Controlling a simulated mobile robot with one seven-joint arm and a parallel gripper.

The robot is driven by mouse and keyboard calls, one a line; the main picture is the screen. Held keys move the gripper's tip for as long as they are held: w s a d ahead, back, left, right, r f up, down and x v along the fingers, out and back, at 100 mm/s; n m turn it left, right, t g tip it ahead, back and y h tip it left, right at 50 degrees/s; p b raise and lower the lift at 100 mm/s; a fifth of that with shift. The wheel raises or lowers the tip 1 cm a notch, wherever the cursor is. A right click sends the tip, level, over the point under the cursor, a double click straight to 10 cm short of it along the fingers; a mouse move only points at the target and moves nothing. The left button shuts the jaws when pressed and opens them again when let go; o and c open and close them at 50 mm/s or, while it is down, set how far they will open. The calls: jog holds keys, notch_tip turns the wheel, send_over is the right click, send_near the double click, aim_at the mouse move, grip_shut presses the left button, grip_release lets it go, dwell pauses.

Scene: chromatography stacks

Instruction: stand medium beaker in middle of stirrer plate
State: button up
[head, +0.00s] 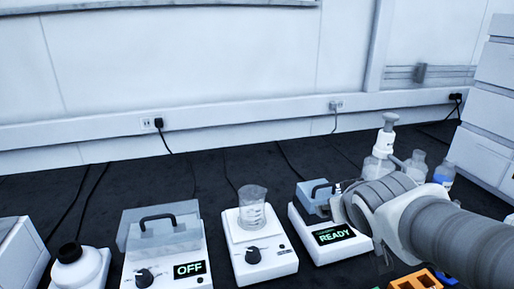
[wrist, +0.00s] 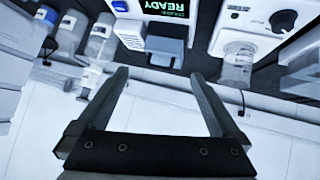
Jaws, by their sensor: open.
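The clear glass beaker (head: 252,212) stands upright on the pale top plate of the stirrer (head: 263,262), near the plate's middle, in the head view. In the wrist view, which is upside down, the beaker (wrist: 237,65) sits on the stirrer (wrist: 258,14) at the upper right. My gripper (wrist: 157,78) is open with nothing between its fingers, and is apart from the beaker. In the head view my arm comes in from the right and its end is right of the beaker, by the READY device; the fingers are mostly hidden there.
The READY device (head: 330,237) with a blue-grey lid is right of the stirrer. A device reading OFF (head: 188,269) and a black-capped bottle (head: 78,268) are to the left. A pump bottle (head: 380,160) and other bottles stand at the right. An orange rack (head: 415,281) is at front.

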jog(key=s+a+f+g+y, duration=0.1)
jog(key=s+a+g, duration=0.3)
jog(key=s, duration=0.8)
jog(key=shift+s+a+m+y, duration=0.35)
jog(key=shift+a+y, duration=0.25)
jog(key=shift+a, duration=0.5)
